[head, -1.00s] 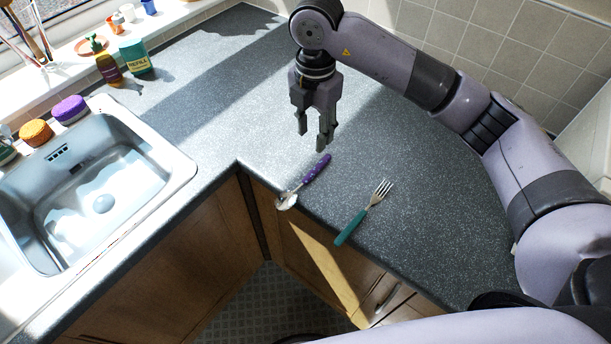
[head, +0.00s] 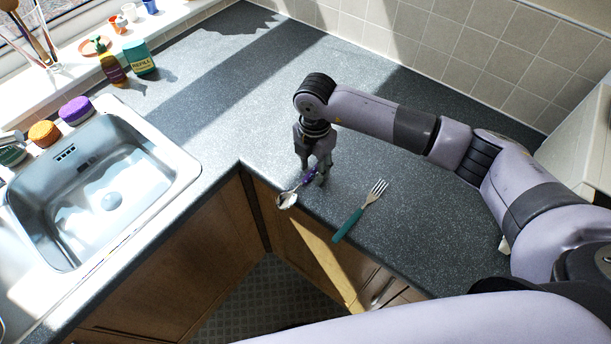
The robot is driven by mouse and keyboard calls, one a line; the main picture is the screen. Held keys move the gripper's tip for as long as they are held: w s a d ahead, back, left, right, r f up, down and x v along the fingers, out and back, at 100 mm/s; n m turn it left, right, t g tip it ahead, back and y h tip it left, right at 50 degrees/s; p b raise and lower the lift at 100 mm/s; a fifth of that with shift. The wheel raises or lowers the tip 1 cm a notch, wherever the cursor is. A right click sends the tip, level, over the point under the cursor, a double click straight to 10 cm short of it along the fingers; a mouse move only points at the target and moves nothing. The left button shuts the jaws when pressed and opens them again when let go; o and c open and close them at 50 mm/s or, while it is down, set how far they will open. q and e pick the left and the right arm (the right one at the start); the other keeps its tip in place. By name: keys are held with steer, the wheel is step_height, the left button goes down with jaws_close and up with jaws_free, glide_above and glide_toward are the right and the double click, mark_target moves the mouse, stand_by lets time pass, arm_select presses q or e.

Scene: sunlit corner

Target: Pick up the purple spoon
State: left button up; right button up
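The purple spoon (head: 310,176) lies on the grey counter near its front edge, its metal bowl toward the lower left at the rim and its purple handle toward the upper right. My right gripper (head: 314,174) points down over the handle. Its fingers look apart, one on each side of the handle, and they hide the handle's far end. I cannot see whether they touch it. The spoon still rests on the counter. My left gripper is not in view.
A fork with a teal handle (head: 347,225) lies to the right of the spoon. A sink (head: 110,190) is at the left, with a purple sponge (head: 76,110) and an orange one (head: 44,133) behind it. Bottles stand by the window. The counter (head: 230,80) behind my gripper is clear.

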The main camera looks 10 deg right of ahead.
steer(key=shift+c, duration=0.3)
jaws_close()
steer(key=shift+r, duration=0.1)
